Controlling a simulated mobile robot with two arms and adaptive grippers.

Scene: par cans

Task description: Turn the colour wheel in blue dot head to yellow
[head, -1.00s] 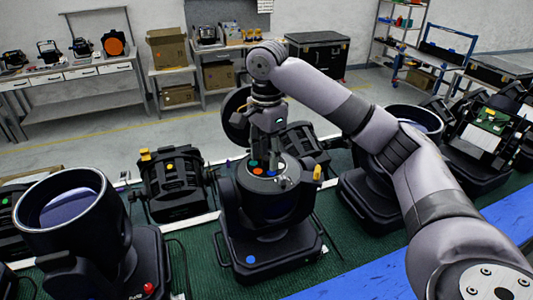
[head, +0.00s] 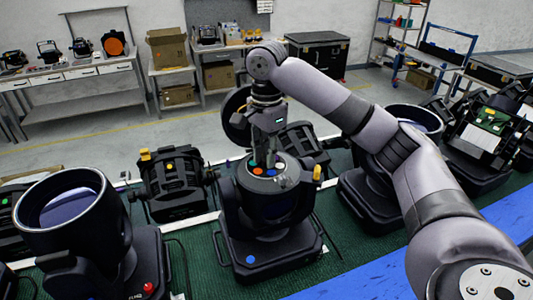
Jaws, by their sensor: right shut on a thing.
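The blue dot head (head: 268,205) stands in the middle of the green bench, with a blue dot (head: 251,259) on the front of its base. Its open top shows the colour wheel (head: 265,178), a disc with small coloured spots including orange, white and blue. My right gripper (head: 265,160) points straight down at the wheel from above and is shut on it, with its fingers partly hiding the far side of the disc. Which colour is selected I cannot tell. My left gripper is out of view.
A head with a red dot (head: 149,288) stands at the left with a large open lens tube. A yellow-tabbed unit (head: 172,184) is behind it. Another black head (head: 372,195) stands at the right, partly behind my arm. A blue strip (head: 350,285) runs along the bench front.

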